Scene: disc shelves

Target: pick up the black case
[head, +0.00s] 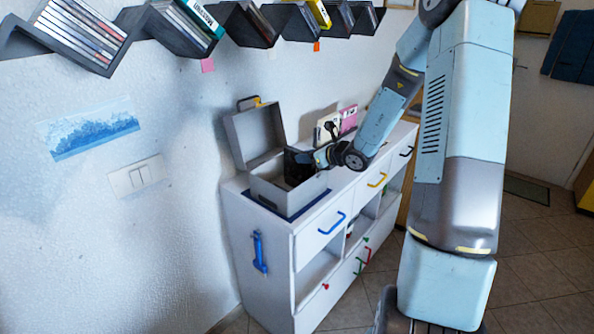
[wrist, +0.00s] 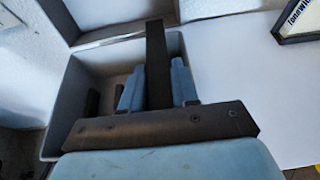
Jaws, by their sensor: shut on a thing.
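The black case (wrist: 157,60) shows edge-on in the wrist view as a thin dark upright slab between the two blue fingers of my gripper (wrist: 157,88). My gripper is shut on it. In the head view the black case (head: 297,166) is a dark shape at the tip of my gripper (head: 314,158), over the open grey box (head: 280,194). The case overlaps the box opening in both views. I cannot tell whether its lower edge touches the box; that part is hidden.
The grey box's lid stands raised against the wall. Another dark item (wrist: 92,103) lies inside the box. The white cabinet top (wrist: 250,75) is clear to the box's right in the wrist view. Zigzag disc shelves (head: 180,30) hang above.

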